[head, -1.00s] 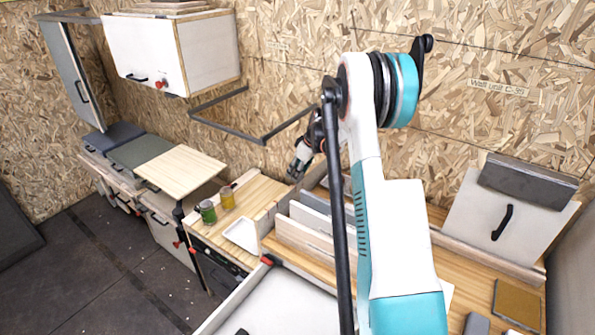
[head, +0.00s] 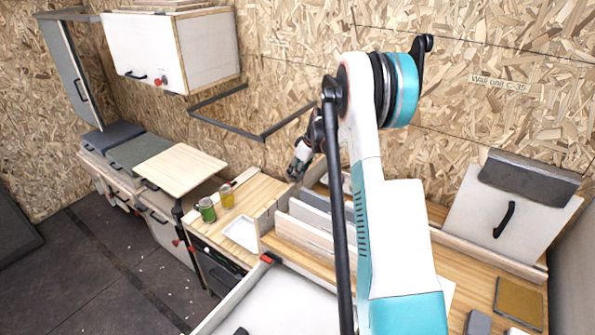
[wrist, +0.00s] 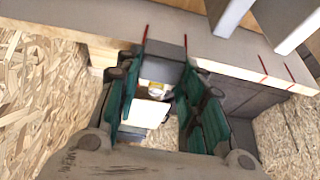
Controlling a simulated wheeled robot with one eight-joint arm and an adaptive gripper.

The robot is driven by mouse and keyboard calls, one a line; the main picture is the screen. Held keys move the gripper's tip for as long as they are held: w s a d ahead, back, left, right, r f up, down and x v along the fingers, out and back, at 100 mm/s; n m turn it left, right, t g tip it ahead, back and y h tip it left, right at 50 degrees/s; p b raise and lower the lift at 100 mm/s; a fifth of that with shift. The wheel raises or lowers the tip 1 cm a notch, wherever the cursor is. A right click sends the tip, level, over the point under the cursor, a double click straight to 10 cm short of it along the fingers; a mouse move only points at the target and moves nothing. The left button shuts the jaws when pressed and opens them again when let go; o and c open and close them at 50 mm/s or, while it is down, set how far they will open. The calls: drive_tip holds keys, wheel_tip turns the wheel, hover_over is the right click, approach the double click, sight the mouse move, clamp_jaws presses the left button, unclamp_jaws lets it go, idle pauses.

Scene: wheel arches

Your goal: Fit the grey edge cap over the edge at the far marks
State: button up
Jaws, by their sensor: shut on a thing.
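The grey edge cap (wrist: 165,66) sits between the teal fingers of my gripper (wrist: 157,92) in the wrist view. The gripper is shut on it. The cap lies at the board's edge (wrist: 225,58), between a pair of thin red marks (wrist: 185,42). A second pair of red marks (wrist: 264,66) crosses the edge farther right. I cannot tell whether the cap is seated over the edge or just against it. In the head view my gripper (head: 293,174) is small, beside the wall behind the bench, and the cap cannot be made out there.
Pale upright dividers (head: 301,232) stand on the bench close to my arm. A green jar (head: 207,210), a yellow jar (head: 227,197) and a white tray (head: 241,233) stand left of them. A dark bracket (head: 225,127) juts from the chipboard wall above. A white panel leans at right (head: 483,222).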

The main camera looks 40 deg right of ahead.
drive_tip(key=shift+f+b, duration=0.4)
drive_tip(key=shift+b, duration=0.05)
drive_tip(key=shift+s+a+f+b, duration=0.1)
drive_tip(key=shift+s+f+b, duration=0.15)
drive_tip(key=shift+f+b, duration=0.2)
idle(0.5)
drive_tip(key=o, duration=0.8)
drive_tip(key=shift+c, duration=0.2)
drive_tip(key=shift+o, duration=1)
drive_tip(key=shift+w+f, duration=0.15)
drive_tip(key=shift+w, duration=0.1)
drive_tip(key=shift+r, duration=0.2)
drive_tip(key=v, duration=1.2)
